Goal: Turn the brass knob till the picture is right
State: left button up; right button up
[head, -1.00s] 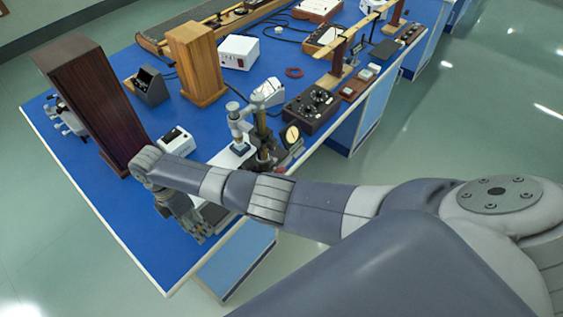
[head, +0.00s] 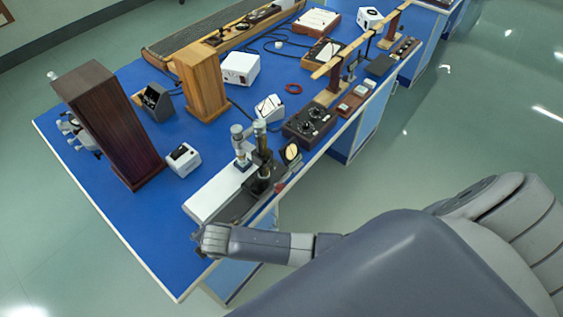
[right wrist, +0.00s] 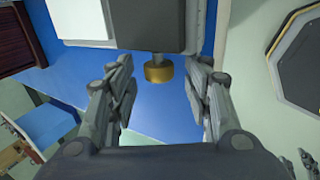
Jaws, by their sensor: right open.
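The brass knob (right wrist: 158,72) shows in the right wrist view, at the end of a short shaft under a dark grey block (right wrist: 152,25). My right gripper (right wrist: 164,66) is open, with one finger on each side of the knob. Gaps show between knob and fingers, so it is not gripped. In the head view my right forearm reaches to the front end of a long white and dark instrument (head: 214,194), where wrist and arm hide the knob and most of the gripper. A small panel with a pale round face (head: 291,153) stands by that instrument. My left gripper is not in view.
On the blue bench (head: 110,205) stand a dark wooden box (head: 108,125), a wooden block (head: 202,80), a small white device (head: 183,160) and a black knob box (head: 310,123). The bench's front left corner is clear. Green floor lies beyond the edge.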

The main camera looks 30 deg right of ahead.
jog(key=t, duration=0.1)
jog(key=t+y, duration=0.1)
jog(key=t, duration=0.2)
jog(key=shift+s+f+b, duration=0.35)
jog(key=shift+s+b, duration=0.05)
jog(key=d+f+b+v, duration=0.1)
jog(key=v, duration=0.9)
jog(key=s+d+f+m+g+b, duration=0.1)
jog(key=s+d+f+m+b, duration=0.1)
jog(key=f, duration=0.7)
jog(key=s+d+f+m+g+h+b, duration=0.1)
jog(key=s+d+f+m+b, duration=0.1)
jog(key=d+f, duration=0.4)
jog(key=s+d+f+m+g+h+b, duration=0.1)
jog(key=s+d+f+m, duration=0.3)
jog(key=f, duration=0.9)
jog(key=shift+s+d+f+m+g+b, duration=0.15)
jog(key=shift+s+f+m+g+b, duration=0.2)
jog(key=shift+m+g+b, duration=0.35)
jog(key=s+d+f+m+g+b, duration=0.2)
jog(key=s+f+m, duration=0.3)
jog(key=s+f, duration=0.3)
jog(key=s+d+f+m+g+b, duration=0.2)
jog(key=s+d+f+m+b, duration=0.2)
jog(key=s+f, duration=0.5)
jog(key=s+d, duration=0.1)
jog(key=s, duration=0.4)
jog(key=shift+f+m+h, duration=0.2)
jog(key=shift+m+h, duration=0.2)
